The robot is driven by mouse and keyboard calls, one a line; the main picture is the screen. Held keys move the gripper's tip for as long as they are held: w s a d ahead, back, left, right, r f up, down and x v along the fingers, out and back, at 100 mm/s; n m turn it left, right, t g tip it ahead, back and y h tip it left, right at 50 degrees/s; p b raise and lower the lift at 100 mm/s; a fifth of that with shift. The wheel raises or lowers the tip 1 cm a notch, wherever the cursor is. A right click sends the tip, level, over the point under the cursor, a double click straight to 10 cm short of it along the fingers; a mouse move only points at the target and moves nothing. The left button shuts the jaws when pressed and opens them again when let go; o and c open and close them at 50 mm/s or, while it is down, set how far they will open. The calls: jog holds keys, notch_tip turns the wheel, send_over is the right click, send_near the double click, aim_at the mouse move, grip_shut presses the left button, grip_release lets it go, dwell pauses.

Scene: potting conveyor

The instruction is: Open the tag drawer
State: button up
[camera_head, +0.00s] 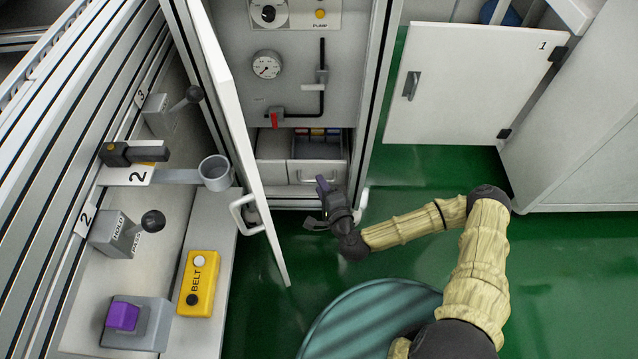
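The drawer (318,173) with a pale front and a small bar handle sits low in the grey cabinet. A row of small coloured pieces, red, blue and yellow among them, shows just behind and above it. My gripper (315,204) is in front of the cabinet, just below and right of the drawer handle in the picture. Its dark fingers, one with a purple tip, stand apart with nothing seen between them. It appears clear of the handle.
The cabinet's white door (232,125) stands open on the left, its handle (246,214) near my gripper. A bench with levers, a cup (215,173) and a yellow BELT box (198,284) lies beyond. Another white door (470,85) stands at upper right. Green floor is clear between.

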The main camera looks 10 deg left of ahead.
jog(key=shift+w+a+f, duration=0.1)
jog(key=shift+w+a, duration=0.2)
jog(key=shift+w, duration=0.05)
grip_shut()
